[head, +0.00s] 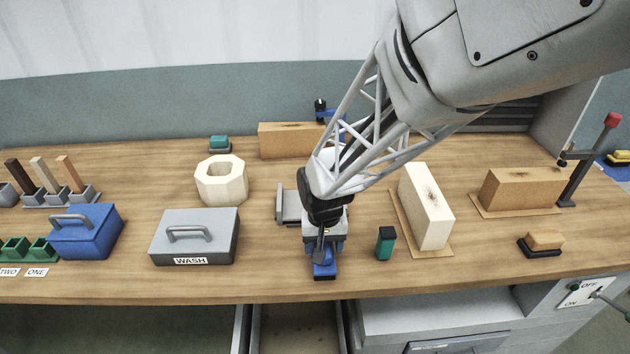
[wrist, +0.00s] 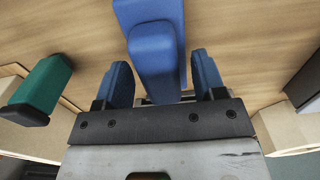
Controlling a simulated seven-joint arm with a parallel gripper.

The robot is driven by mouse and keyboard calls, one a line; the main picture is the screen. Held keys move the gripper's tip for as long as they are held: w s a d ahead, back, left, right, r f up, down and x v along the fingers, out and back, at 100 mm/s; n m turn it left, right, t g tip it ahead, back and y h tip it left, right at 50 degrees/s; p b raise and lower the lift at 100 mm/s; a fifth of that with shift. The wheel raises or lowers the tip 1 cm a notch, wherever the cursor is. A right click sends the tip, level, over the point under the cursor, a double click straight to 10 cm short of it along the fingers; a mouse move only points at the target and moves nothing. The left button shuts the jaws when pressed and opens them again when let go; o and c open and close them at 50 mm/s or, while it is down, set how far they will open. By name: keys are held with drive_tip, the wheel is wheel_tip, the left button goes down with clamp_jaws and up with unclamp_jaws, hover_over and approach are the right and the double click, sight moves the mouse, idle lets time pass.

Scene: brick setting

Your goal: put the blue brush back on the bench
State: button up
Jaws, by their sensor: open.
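The blue brush (head: 324,267) is near the front edge of the wooden bench (head: 285,278), below my gripper (head: 322,248), and appears to rest on the bench. In the wrist view the brush (wrist: 153,58) shows as a blue block with a wider blue part behind it. My gripper (wrist: 161,78) is open, with one blue finger on each side of the brush's near end and a visible gap on both sides. In the head view my gripper hides the brush's far part.
A green-and-black brush (head: 385,243) stands close to the right. A grey WASH box (head: 195,238) and a blue lidded box (head: 86,232) are left. A cream block (head: 427,205) lies further right. An open drawer (head: 298,328) is below the front edge.

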wheel_tip(320, 180, up, 12)
drive_tip(key=shift+f, duration=0.15)
idle(0.5)
idle(0.5)
drive_tip(key=s+d+r+t, duration=0.1)
drive_tip(key=s+d+r, duration=0.3)
drive_tip(key=s+d, duration=0.2)
drive_tip(key=s+d+r+t, duration=0.1)
drive_tip(key=s+d+r, duration=0.4)
drive_tip(key=s, duration=0.6)
drive_tip(key=shift+d+t, duration=0.3)
drive_tip(key=shift+d, duration=0.9)
